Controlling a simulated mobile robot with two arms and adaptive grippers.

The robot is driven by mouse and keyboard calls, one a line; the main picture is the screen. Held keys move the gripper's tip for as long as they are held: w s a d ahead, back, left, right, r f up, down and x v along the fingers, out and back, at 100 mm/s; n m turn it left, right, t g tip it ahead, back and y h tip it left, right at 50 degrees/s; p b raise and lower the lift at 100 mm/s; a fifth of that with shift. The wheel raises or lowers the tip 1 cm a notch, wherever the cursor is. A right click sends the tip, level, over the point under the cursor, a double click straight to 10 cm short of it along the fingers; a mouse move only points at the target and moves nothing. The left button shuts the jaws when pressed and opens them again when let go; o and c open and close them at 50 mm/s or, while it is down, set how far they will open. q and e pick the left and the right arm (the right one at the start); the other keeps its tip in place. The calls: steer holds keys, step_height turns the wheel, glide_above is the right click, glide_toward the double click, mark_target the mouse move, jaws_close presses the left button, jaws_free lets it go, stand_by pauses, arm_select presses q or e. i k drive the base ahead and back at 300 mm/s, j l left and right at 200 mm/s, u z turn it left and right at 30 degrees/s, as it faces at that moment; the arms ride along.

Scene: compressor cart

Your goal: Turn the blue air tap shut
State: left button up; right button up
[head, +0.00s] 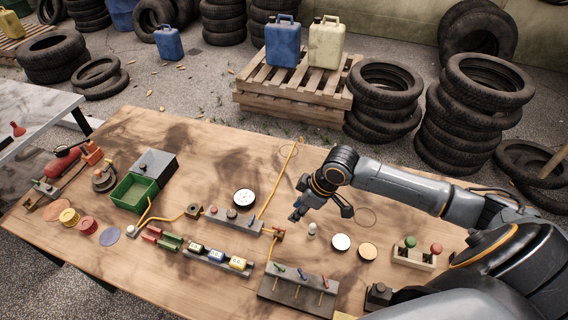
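A grey block with a row of small taps (298,291) stands at the front middle of the wooden table. My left gripper is not in view.
A long grey block with knobs (232,220) and a yellow hose lies left of my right gripper. A green bin (134,193) stands further left. A block with green and red buttons (413,255) is at right. Round discs (341,242) lie between. Tyres and a pallet stand beyond the table.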

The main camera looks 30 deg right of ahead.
mark_target(251, 221)
steer(key=k+j, duration=1.15)
steer(key=k, duration=0.15)
